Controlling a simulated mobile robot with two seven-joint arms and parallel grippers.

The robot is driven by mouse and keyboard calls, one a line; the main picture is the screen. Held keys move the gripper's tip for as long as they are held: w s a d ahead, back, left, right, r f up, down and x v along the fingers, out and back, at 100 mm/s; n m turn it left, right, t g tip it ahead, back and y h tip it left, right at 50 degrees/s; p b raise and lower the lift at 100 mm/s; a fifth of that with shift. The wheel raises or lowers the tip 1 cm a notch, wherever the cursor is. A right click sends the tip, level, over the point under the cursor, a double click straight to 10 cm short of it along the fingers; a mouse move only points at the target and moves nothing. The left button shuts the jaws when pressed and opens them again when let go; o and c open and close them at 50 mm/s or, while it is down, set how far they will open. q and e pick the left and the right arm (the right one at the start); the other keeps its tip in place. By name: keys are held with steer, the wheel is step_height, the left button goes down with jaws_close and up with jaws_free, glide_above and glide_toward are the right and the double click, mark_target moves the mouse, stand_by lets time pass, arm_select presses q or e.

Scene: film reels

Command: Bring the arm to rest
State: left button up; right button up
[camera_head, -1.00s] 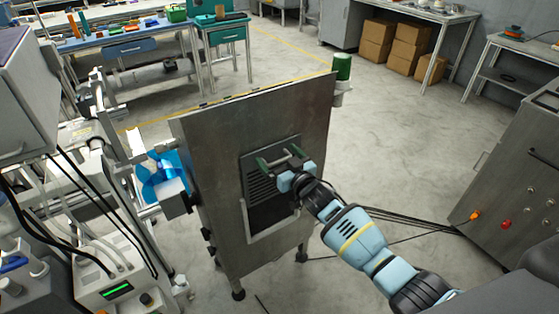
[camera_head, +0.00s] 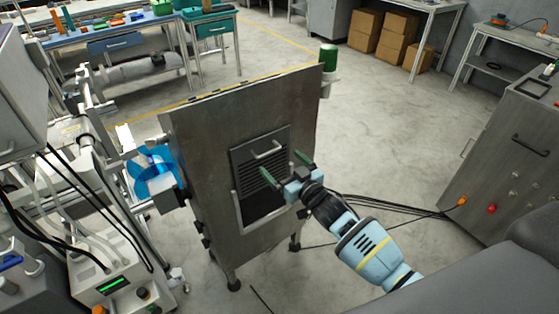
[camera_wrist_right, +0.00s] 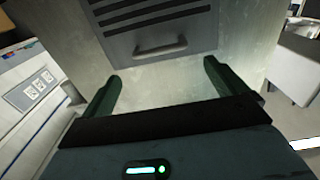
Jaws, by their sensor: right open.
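My right gripper (camera_head: 284,169) is open and empty in the head view, in front of the upright metal cabinet. Its two green fingers stand apart in the right wrist view (camera_wrist_right: 160,83), with nothing between them. Just beyond them is a louvred panel (camera_wrist_right: 204,33) with a bar handle (camera_wrist_right: 160,49). In the head view the panel (camera_head: 243,162) sits in a frame on the cabinet face, its handle (camera_head: 266,150) up and left of the fingers. The fingers look clear of the handle. My left gripper is not in view.
The grey cabinet (camera_head: 190,150) stands on legs mid-view, with a blue reel (camera_head: 153,172) at its left side and a green cylinder (camera_head: 328,57) at its top right corner. Machinery fills the left. A steel console (camera_head: 500,165) stands right. Floor (camera_head: 400,130) between is open, with cables.

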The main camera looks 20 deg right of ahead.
steer(key=shift+s+f, duration=0.1)
stand_by(0.4)
steer(key=s+f+g+h, duration=0.1)
steer(key=s+f+g, duration=0.2)
steer(key=s, duration=1.1)
steer(key=s+f+g+h, duration=0.1)
steer(key=s+f+g, duration=0.1)
steer(key=s+f, duration=0.8)
steer(key=s+f+m+g+h, duration=0.1)
steer(key=s+f+g, duration=0.2)
steer(key=s, duration=1.4)
step_height(320, 180, down, 4)
steer(key=shift+s+a+f+g, duration=0.1)
steer(key=shift+s+a+g, duration=0.05)
steer(key=shift+s+g, duration=0.2)
steer(key=shift+c, duration=0.5)
